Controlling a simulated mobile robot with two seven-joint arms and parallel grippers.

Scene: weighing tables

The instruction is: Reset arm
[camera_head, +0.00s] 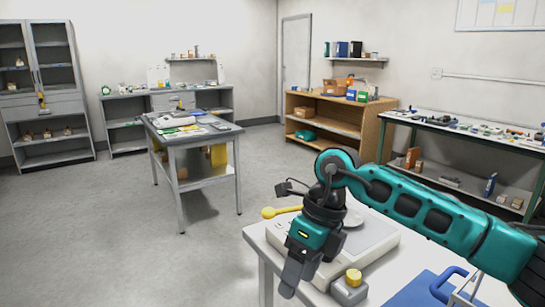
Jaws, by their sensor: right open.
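My right arm (430,210) reaches in from the right, teal and black, over the white table in front. My right gripper (292,276) hangs pointing down at the table's left edge, its grey fingers open; I see nothing between them. Behind the gripper, a light-coloured scale (375,243) stands on the table (262,243), partly hidden by the arm. My left gripper does not show.
A weight with a yellow top (353,278) stands close right of the gripper. A blue tray (425,290) lies at the front right. A yellow-ended tool (270,212) sticks out behind the wrist. A grey table (205,137) stands mid-room, with open floor (120,230) at left.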

